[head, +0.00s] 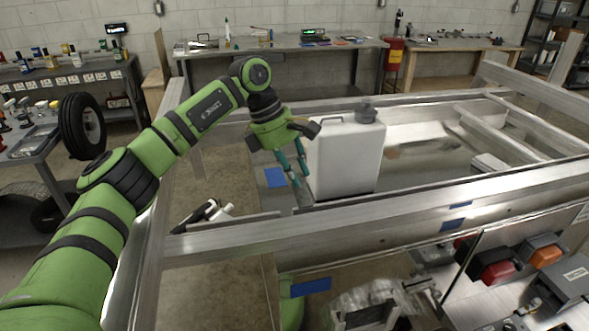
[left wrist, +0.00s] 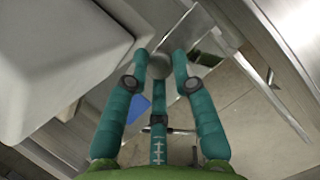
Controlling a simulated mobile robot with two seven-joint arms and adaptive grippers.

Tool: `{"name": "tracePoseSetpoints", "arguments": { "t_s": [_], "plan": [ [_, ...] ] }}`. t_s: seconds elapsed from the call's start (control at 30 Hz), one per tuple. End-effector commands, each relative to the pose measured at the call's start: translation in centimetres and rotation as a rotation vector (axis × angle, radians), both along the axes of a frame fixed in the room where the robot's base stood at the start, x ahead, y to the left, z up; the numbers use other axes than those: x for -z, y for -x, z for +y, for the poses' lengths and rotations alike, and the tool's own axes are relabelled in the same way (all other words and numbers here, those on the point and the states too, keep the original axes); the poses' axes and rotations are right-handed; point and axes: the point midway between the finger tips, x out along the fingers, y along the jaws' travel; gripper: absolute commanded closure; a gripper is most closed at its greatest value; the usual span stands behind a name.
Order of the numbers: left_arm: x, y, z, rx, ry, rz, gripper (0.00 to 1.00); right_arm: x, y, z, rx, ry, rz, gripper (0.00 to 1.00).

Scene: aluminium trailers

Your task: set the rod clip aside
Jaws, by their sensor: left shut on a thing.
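My left gripper (head: 294,180) hangs down over the trailer's left part, just left of a white canister. In the left wrist view its teal fingers (left wrist: 160,62) are closed around a small rounded grey thing (left wrist: 158,68). This appears to be the rod clip, but most of it is hidden by the fingers and its shape is unclear. In the head view the held thing is too small to make out. My right gripper does not show.
The white canister (head: 345,155) stands close to the fingers on the right. Aluminium trailer rails (head: 400,207) run in front. A blue patch (head: 275,178) lies left of the fingers. A black-and-white object (head: 205,213) is near the left rail. A workbench (head: 285,45) stands behind.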

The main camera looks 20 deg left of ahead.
Motion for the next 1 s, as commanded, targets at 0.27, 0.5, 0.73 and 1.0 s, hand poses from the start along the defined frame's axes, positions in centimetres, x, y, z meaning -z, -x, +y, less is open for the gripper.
{"name": "tracePoseSetpoints", "arguments": {
  "t_s": [0.27,0.5,0.73,1.0],
  "plan": [
    [-0.1,0.0,-0.3,0.003,0.005,-0.004,0.5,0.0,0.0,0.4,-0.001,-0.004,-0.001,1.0],
    [-0.3,0.0,-0.1,0.001,0.003,-0.004,0.5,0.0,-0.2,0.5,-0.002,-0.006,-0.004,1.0],
    [-3.5,0.2,1.1,0.0,0.005,-0.007,0.5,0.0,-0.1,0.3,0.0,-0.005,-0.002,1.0],
    [-8.7,0.7,3.1,0.002,0.005,-0.007,0.5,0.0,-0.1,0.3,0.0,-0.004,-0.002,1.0]
  ]
}}
